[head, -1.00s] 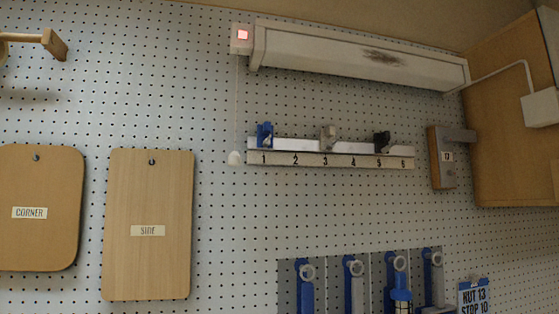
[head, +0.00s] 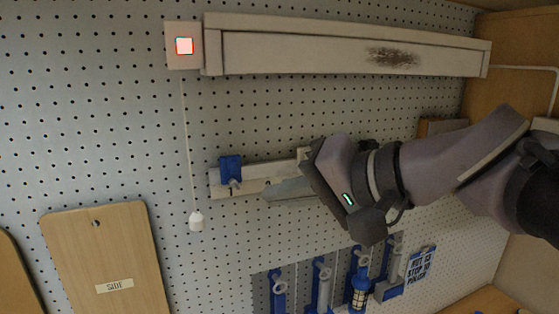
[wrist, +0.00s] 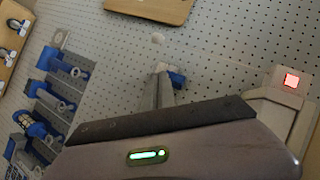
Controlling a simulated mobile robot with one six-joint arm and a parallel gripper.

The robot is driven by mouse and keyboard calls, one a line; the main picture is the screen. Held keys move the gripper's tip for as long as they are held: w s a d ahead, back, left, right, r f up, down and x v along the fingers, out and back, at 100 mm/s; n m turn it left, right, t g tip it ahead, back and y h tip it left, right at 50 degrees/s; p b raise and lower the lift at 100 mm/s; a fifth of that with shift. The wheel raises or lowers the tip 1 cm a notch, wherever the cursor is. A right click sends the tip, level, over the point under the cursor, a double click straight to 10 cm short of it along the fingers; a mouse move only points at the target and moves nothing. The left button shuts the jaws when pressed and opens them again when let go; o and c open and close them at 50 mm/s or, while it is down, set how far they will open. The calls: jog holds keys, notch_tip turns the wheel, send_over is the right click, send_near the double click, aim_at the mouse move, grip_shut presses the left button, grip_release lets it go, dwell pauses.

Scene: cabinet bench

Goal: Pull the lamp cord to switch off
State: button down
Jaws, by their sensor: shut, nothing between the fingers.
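The lamp (head: 340,50) is a long pale housing high on the pegboard with a dark smudge on its right part. A red square light (head: 184,46) glows at its left end and also shows in the wrist view (wrist: 291,79). The thin cord (head: 187,130) hangs straight down from there to a white knob (head: 196,221). The knob also shows in the wrist view (wrist: 157,38), beyond the fingers. My gripper (head: 268,193) is shut and empty, to the right of the knob and apart from it, in front of the numbered rail.
The numbered rail (head: 257,176) with a blue clip (head: 231,169) lies between cord and gripper in the picture. Hanging blue and grey tools (head: 320,285) are below. A wooden board (head: 105,255) hangs lower left. Bare pegboard surrounds the cord's left side.

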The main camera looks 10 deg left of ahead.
aim_at(197, 221)
jog(key=shift+w+a+r, duration=0.1)
jog(key=shift+r, duration=0.1)
jog(key=s+f+p+x, duration=0.1)
jog(key=s+x, duration=0.1)
jog(key=x, duration=1.1)
jog(key=shift+s+a+p, duration=0.25)
jog(key=shift+a+p, duration=0.15)
jog(key=shift+f, duration=0.1)
